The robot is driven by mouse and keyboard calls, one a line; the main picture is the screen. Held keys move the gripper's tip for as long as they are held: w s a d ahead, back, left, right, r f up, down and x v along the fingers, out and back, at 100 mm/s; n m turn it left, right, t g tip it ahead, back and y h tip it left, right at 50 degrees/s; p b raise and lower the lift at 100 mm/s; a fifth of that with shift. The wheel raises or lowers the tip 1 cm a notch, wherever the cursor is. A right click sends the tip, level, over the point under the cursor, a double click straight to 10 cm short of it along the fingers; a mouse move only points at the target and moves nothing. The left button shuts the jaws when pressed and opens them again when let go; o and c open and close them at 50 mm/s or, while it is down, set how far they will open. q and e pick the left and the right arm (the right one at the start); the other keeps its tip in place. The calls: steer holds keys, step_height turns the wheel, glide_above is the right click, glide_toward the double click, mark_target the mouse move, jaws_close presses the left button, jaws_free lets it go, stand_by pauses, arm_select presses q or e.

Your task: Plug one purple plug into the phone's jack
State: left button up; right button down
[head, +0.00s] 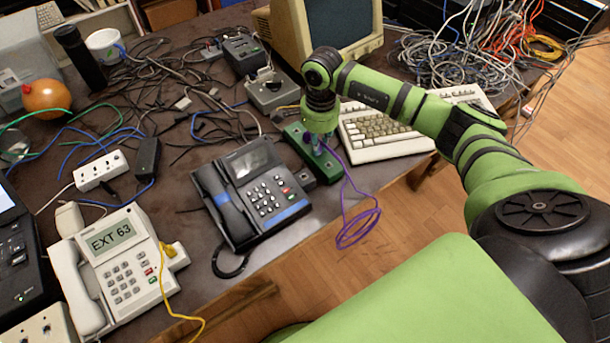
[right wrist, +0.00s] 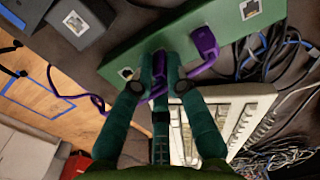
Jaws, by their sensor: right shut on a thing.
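My right gripper (head: 314,146) points down over the green box (head: 328,166) near the table's front edge. In the right wrist view my right gripper (right wrist: 160,68) is shut on a purple plug (right wrist: 158,88), mostly hidden between its fingers, close against the green box (right wrist: 185,30). Whether that plug is seated in the box I cannot tell. Another purple plug (right wrist: 205,44) sits at the box beside it. The purple cable (head: 357,228) hangs in loops past the table edge. A dark desk phone (head: 256,190) stands left of the box; I cannot make out its jack. My left gripper is out of view.
A white phone (head: 120,262) reading EXT 63 has a yellow cable (head: 167,300) at its side. A beige keyboard (head: 385,130) lies right of the box. Grey adapters (head: 270,92) and tangled cables crowd the table behind. The wooden floor is clear in front.

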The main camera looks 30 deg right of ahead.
steer(key=shift+r, duration=0.25)
steer(key=shift+r+p, duration=1.25)
steer(key=shift+r, duration=0.7)
